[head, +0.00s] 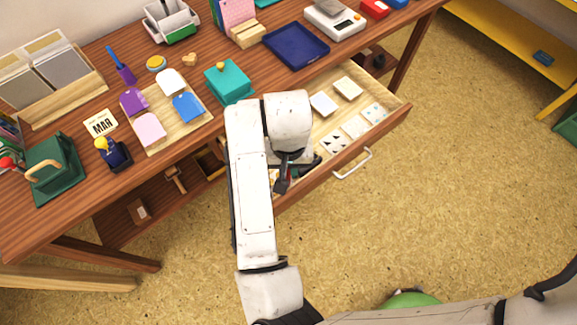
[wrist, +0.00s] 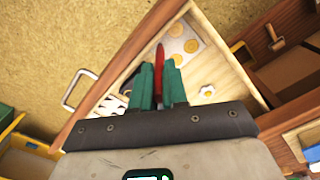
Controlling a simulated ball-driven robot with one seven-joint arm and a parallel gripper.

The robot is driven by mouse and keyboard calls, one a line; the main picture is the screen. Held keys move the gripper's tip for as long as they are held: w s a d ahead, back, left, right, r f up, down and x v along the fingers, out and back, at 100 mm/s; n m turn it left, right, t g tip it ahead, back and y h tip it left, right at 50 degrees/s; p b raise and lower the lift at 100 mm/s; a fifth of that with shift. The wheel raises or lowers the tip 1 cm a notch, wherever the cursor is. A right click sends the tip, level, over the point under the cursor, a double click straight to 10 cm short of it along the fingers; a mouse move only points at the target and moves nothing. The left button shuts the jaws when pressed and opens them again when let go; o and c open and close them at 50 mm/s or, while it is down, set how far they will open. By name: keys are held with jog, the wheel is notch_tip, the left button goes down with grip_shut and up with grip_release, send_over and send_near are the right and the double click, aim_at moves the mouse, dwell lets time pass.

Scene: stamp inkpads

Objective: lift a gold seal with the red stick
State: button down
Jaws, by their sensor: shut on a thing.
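My gripper (wrist: 159,82) has its two teal fingers shut on the red stick (wrist: 159,58), over the open drawer in the wrist view. The stick points away from me, toward a pale sheet with round gold seals (wrist: 191,46) in the drawer. A separate gold seal (wrist: 207,91) with a scalloped edge lies on the drawer floor to the right of the fingers. I cannot tell whether the stick's tip touches anything. In the head view my gripper (head: 284,180) is low over the drawer's near left part, and my arm hides most of that area.
The open wooden drawer (head: 385,128) has a white handle (head: 352,163) and several small cards inside. On the desk above stand a teal box (head: 229,82), a dark blue tray (head: 296,46) and a board with coloured pads (head: 165,110).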

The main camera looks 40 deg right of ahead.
jog(key=shift+r+p, duration=3.05)
jog(key=shift+r, duration=0.45)
